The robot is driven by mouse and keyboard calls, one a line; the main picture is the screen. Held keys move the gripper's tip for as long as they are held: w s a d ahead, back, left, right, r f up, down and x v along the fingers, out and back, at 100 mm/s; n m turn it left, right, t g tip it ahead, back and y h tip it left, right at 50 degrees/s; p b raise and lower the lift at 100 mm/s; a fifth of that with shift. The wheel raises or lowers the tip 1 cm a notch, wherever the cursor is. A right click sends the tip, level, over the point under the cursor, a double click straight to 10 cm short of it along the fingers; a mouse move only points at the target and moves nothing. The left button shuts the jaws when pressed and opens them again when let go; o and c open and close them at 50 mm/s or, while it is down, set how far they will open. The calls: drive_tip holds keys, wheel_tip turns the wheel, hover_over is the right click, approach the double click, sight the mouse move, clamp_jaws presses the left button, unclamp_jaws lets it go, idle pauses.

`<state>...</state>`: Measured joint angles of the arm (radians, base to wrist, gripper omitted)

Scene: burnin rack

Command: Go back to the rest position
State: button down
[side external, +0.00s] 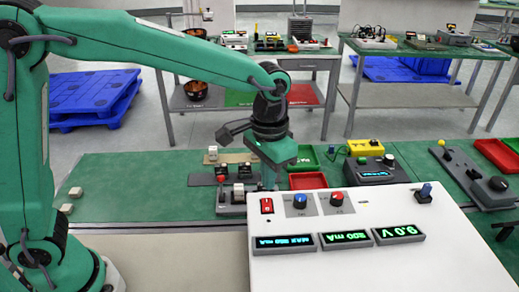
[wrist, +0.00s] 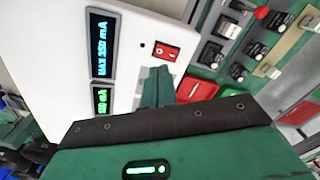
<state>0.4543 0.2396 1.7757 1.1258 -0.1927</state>
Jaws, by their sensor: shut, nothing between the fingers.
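My green arm reaches from the left to the middle of the side view. My gripper (side external: 268,180) points down just behind the far left corner of the white power supply box (side external: 385,270), apart from my base. Its fingertips are partly hidden behind that box in the side view. In the wrist view my gripper (wrist: 157,82) shows its green fingers together, with nothing seen between them. They are close to the red rocker switch (wrist: 168,51) on the white box; whether they touch anything is unclear.
The box carries a blue knob (side external: 300,201), a red knob (side external: 337,198) and lit displays (side external: 346,238). Small switch modules (side external: 232,194) and a red tray (side external: 308,181) lie close to my gripper. The green bench (side external: 140,185) is mostly clear at left.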

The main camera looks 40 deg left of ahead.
drive_tip(key=shift+r, duration=0.3)
drive_tip(key=s+a+r+n+t, duration=0.1)
drive_tip(key=s+a+r+t, duration=0.1)
drive_tip(key=s+a, duration=0.6)
drive_tip(key=s+a+r+n+t, duration=0.2)
drive_tip(key=s+a+r+t, duration=0.1)
drive_tip(key=s+a, duration=0.5)
drive_tip(key=a, duration=0.2)
drive_tip(key=shift+a+t, duration=0.3)
drive_tip(key=shift+a, duration=0.1)
drive_tip(key=shift+r, duration=0.1)
idle(0.4)
